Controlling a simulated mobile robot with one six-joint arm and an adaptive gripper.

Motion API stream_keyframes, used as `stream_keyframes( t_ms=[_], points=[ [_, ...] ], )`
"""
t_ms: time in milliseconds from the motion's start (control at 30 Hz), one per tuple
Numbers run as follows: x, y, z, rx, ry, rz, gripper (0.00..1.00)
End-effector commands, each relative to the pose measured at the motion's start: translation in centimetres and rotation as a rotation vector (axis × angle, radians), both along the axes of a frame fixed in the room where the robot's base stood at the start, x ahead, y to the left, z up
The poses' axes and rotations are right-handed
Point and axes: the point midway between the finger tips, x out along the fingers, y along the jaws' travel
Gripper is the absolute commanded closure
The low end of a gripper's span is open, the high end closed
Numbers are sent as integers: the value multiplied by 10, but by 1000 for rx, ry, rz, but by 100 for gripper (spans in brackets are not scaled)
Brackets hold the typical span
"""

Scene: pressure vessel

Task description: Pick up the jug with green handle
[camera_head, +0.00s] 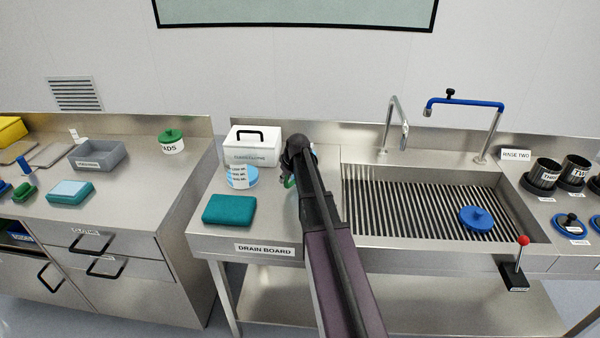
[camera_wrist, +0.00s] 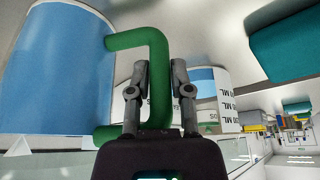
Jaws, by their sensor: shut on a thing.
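In the wrist view, the jug with green handle (camera_wrist: 55,75) has a large blue body at the left. Its green handle (camera_wrist: 158,80) passes between the fingers of my gripper (camera_wrist: 160,72), which are shut on it. In the head view my arm hides most of this jug; a bit of green handle (camera_head: 289,182) shows beside my gripper over the drain board (camera_head: 275,225). I cannot tell whether the jug touches the board. Another marked white and blue jug (camera_head: 239,178) stands to the left; it also shows behind my fingers in the wrist view (camera_wrist: 222,88).
To the right is a sink with a slatted grate (camera_head: 405,210), a blue lid (camera_head: 477,218) and taps (camera_head: 464,104).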

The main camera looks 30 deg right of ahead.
Motion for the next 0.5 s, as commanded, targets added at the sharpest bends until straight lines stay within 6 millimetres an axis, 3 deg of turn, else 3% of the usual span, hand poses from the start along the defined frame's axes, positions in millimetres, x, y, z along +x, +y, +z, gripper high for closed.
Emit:
stream_keyframes(
  t_ms=[500],
  points=[
    [0,0,12,-1,0,0,100]
  ],
)
